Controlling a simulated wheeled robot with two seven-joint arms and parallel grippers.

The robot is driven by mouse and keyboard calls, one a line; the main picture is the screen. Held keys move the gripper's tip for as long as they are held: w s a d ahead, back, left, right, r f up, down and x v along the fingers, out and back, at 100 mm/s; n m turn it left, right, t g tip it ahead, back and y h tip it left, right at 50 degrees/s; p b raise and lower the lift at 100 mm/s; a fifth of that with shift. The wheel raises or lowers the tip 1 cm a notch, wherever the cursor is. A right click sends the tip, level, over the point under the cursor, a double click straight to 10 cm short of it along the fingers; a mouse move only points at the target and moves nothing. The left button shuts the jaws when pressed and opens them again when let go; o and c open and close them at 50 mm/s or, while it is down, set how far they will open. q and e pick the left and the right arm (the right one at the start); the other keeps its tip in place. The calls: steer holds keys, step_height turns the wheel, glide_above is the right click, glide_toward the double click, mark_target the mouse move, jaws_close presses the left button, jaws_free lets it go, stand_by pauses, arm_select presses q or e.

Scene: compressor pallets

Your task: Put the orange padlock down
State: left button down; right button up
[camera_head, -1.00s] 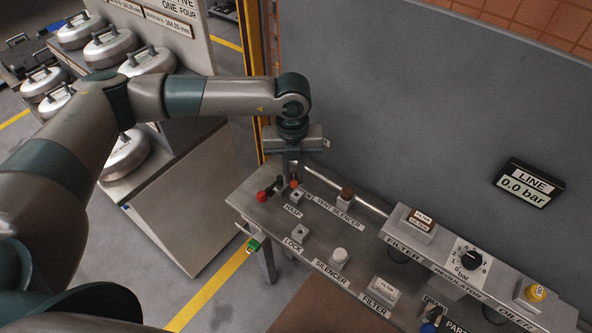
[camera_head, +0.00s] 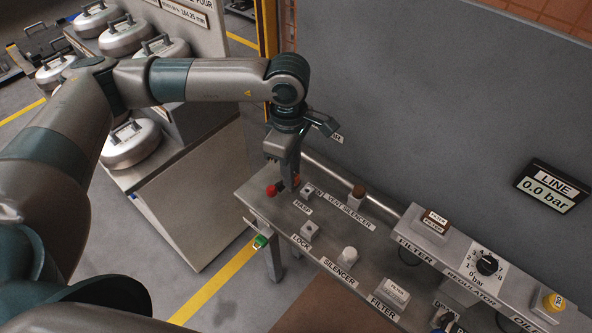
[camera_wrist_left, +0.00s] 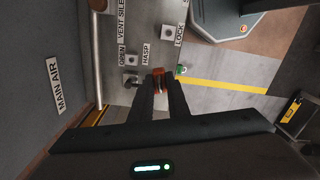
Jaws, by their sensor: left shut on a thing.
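The orange padlock (camera_head: 297,179) is small and partly hidden by the fingers in the head view. In the left wrist view the padlock (camera_wrist_left: 158,72) shows between the fingertips. My left gripper (camera_head: 289,177) points down at the far left end of the grey bench (camera_head: 258,187) and is shut on the padlock. Whether the padlock touches the bench cannot be told. The HASP block (camera_head: 308,190) is just to the right of the fingers. The LOCK block (camera_head: 309,230) stands nearer the front edge. My right gripper is in neither view.
The brown vent silencer (camera_head: 357,194), white silencer (camera_head: 348,255) and filter block (camera_head: 395,291) stand along the bench. A grey panel (camera_head: 420,110) rises behind. A green-ended part (camera_head: 260,242) sticks out at the front.

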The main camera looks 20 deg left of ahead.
arm_select(q)
steer(key=shift+s+a+r+m+b, duration=0.4)
steer(key=shift+s+m, duration=0.3)
steer(key=shift+m, duration=2.2)
steer(key=shift+s+a+r+m+b, duration=0.25)
steer(key=shift+s+r+m, duration=0.35)
steer(key=shift+m, duration=2.3)
steer(key=shift+s+a+r+m+b, duration=0.35)
steer(key=shift+s+m, duration=0.5)
steer(key=shift+m, duration=2.05)
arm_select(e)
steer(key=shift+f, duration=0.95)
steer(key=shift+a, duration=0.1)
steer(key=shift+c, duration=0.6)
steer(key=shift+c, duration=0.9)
arm_select(q)
steer(key=shift+d+f, duration=0.1)
